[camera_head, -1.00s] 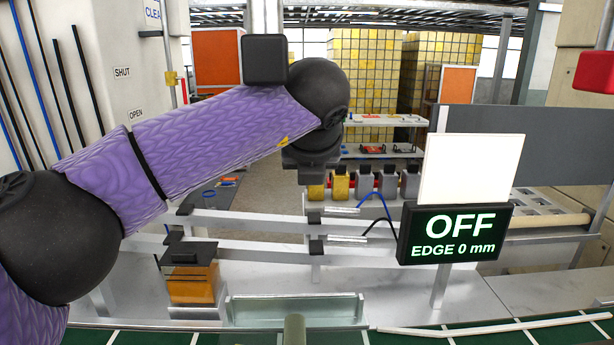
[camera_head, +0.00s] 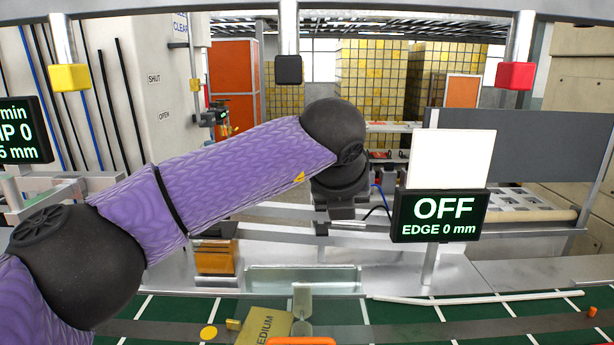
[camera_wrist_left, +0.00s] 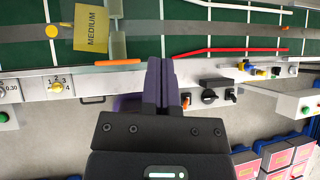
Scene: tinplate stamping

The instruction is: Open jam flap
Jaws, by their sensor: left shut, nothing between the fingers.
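A white cabinet (camera_head: 140,60) at the left of the head view bears SHUT and OPEN labels beside a thin upright rod with a yellow block (camera_head: 195,85). My left arm crosses the head view from the left, in front of the machine. My left gripper (camera_head: 341,212) points down beyond the wrist, left of the OFF sign, its fingertips hard to make out there. In the left wrist view the left gripper (camera_wrist_left: 160,75) is shut and empty, near an orange bar (camera_wrist_left: 117,62) on the machine's front edge. My right gripper is out of view.
A display reading OFF, EDGE 0 mm (camera_head: 440,216) stands on a post. A yellow MEDIUM card (camera_head: 262,326) lies on the green belt (camera_head: 150,312). Yellow, black and red blocks hang from the overhead bar (camera_head: 400,8).

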